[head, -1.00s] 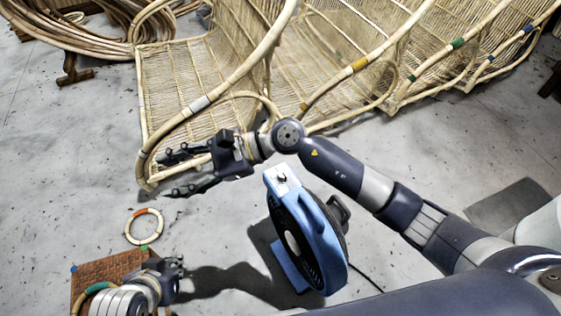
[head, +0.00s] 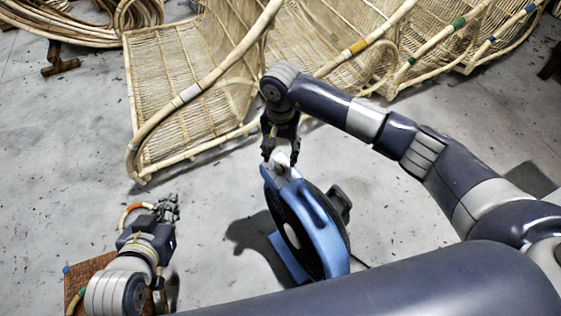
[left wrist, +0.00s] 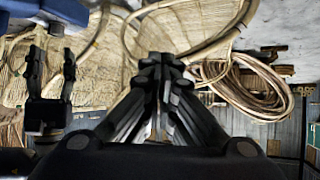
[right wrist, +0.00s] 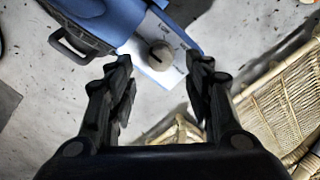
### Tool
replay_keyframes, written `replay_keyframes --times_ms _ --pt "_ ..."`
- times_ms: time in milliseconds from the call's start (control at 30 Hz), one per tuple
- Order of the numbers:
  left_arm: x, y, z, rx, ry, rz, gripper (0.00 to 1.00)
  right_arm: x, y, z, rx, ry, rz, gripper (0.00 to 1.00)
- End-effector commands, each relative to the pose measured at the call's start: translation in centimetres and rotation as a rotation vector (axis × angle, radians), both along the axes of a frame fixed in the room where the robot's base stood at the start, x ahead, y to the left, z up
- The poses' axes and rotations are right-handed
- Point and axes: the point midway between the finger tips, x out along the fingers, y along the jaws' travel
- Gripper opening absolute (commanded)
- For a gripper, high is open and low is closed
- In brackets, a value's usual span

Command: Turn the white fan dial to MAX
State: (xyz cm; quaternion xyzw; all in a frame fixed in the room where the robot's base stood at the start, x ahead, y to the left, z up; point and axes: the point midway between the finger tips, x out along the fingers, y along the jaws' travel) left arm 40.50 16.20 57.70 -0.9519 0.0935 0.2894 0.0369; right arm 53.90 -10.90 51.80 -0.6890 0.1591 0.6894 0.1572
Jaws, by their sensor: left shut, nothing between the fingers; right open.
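The blue fan (head: 318,235) stands on the floor in the middle of the head view. My right gripper (head: 281,155) points down over the panel. In the right wrist view its open fingers (right wrist: 160,66) appear on either side of the knob; contact cannot be told. The dial markings are too small to read. My left gripper (head: 167,205) is shut and empty, left of the fan and apart from it. Its closed fingers (left wrist: 160,65) fill the left wrist view's middle.
Large rattan chair frames (head: 190,75) stand behind the fan. Rattan coils (head: 60,22) lie at the back left. Bare floor separates the fan from my left gripper.

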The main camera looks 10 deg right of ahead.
Motion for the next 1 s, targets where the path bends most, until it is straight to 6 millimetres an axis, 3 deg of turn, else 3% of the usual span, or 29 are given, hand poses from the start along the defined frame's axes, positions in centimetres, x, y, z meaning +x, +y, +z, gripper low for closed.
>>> replay_keyframes --times_ms 100,300,700,767,900,1000 --pt "1.3 -0.6 1.4 -0.023 -0.098 -0.008 0.00 -0.1 0.0 -2.1 0.001 0.002 -0.002 0.47" --pt "2.6 -1.2 3.6 -0.050 -0.212 -0.015 0.00 0.0 0.1 -4.0 0.002 0.000 -0.002 0.47" --pt "3.0 -1.4 4.4 -0.059 -0.251 -0.017 0.00 0.0 0.1 -4.5 0.003 -0.001 -0.001 0.47" --pt "3.0 -1.4 4.4 -0.059 -0.251 -0.017 0.00 0.0 0.1 -4.5 0.003 -0.001 -0.001 0.36" --pt "3.0 -1.4 4.4 -0.059 -0.251 -0.017 0.00 0.0 0.1 -4.5 0.003 -0.001 -0.001 0.04" --pt "3.0 -1.4 4.4 -0.059 -0.251 -0.017 0.00 0.0 0.1 -4.5 0.003 -0.001 -0.001 0.03"
